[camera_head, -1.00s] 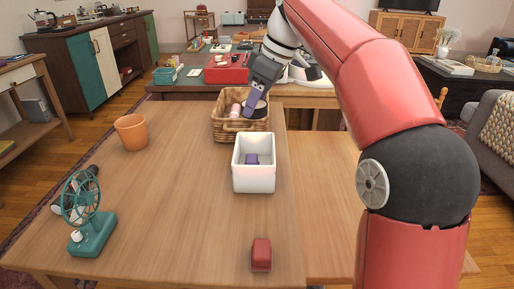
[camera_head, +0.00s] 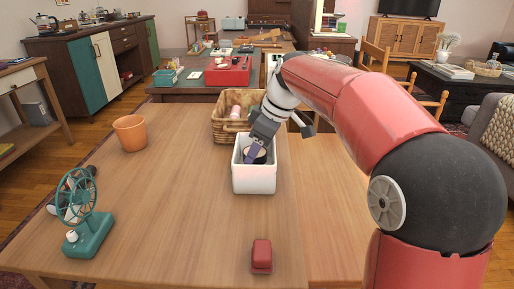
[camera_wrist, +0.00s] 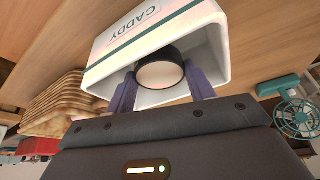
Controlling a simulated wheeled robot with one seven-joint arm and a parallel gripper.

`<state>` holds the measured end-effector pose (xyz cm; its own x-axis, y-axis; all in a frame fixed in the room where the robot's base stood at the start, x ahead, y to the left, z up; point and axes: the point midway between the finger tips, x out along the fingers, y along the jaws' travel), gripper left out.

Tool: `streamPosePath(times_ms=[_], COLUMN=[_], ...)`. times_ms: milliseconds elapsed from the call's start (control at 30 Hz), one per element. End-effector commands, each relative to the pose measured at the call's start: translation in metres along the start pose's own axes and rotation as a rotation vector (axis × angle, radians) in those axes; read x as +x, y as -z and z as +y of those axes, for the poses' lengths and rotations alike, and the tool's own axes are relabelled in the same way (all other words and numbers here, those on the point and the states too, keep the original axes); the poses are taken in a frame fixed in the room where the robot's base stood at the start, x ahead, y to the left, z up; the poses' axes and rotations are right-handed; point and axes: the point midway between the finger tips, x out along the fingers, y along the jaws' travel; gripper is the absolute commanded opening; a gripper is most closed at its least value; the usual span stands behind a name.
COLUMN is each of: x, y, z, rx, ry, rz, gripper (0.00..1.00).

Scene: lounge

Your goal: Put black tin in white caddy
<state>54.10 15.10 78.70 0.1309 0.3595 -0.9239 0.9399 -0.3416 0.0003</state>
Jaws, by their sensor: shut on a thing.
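The white caddy (camera_head: 254,180) stands on the wooden table, open side up; in the wrist view the caddy (camera_wrist: 150,32) shows its "CADDY" lettering. My gripper (camera_head: 253,152) reaches down into the caddy's opening. It is shut on the black tin (camera_head: 259,156), a round dark tin with a pale end face. In the wrist view the tin (camera_wrist: 160,74) sits between the two purple fingers, at the caddy's mouth. Whether the tin touches the caddy's floor or walls cannot be told. The purple thing inside the caddy seen earlier is hidden or not distinguishable now.
A wicker basket (camera_head: 226,130) with a pink item (camera_head: 236,112) stands just behind the caddy. A terracotta pot (camera_head: 131,133) and a green fan (camera_head: 86,220) are to the left. A red box (camera_head: 262,255) lies near the front. The table's left middle is clear.

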Motion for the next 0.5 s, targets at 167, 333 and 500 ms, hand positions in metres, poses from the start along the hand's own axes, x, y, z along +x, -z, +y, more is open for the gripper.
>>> streamPosePath(times_ms=[167, 333, 500], x=[0.0036, 0.0036, 0.0035], y=[-0.0013, -0.0013, -0.0013], z=[0.0000, 0.0000, 0.0000], rx=[0.000, 0.000, 0.000], ry=[0.000, 0.000, 0.001], rz=[0.000, 0.000, 0.000], gripper=[0.28, 0.69, 0.75])
